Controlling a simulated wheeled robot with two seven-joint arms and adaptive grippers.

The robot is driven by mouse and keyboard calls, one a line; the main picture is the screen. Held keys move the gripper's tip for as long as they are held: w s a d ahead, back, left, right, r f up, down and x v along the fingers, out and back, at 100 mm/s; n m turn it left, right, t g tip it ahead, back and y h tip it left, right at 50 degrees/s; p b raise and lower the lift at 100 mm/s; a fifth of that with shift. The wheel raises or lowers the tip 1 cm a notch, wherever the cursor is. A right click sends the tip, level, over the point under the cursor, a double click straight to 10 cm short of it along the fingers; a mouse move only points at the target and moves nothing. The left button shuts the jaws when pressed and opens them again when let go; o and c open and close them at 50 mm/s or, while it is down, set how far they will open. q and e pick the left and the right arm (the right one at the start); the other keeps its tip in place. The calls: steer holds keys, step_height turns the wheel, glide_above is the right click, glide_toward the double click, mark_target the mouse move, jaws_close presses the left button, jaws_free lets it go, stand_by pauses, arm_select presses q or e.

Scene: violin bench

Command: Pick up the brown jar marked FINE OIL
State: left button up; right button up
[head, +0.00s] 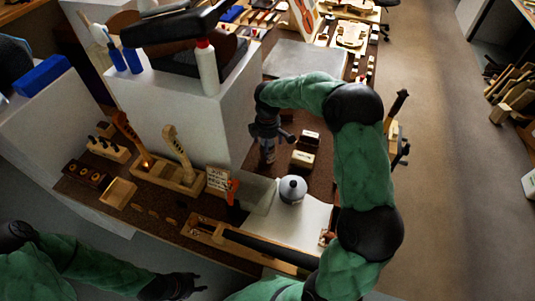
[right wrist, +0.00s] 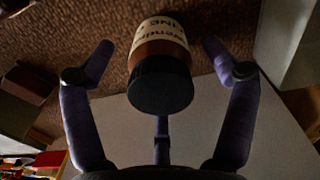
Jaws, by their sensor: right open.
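The brown jar (right wrist: 160,50) shows in the right wrist view, with a black cap (right wrist: 160,85) toward the camera and a cream label on which upside-down letters like "FINE" show. My right gripper (right wrist: 160,55) is open, with its purple-grey fingers on both sides of the jar and visible gaps between. In the head view my right gripper (head: 267,145) points down beside the white block, and I cannot make out the jar under it. My left gripper (head: 188,287) is low in the head view, far from the jar, and its jaws are too dark to read.
Two small labelled boxes (head: 302,159) stand right of my right gripper. A grey round-bodied container (head: 292,189) stands on a pale sheet nearer me. The tall white block (head: 190,115) rises close on the left. Violin necks stand in a wooden rack (head: 168,176).

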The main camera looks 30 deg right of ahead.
steer(key=shift+r, duration=0.1)
steer(key=c, duration=1.4)
steer(key=shift+o, duration=0.2)
steer(key=shift+r, duration=0.1)
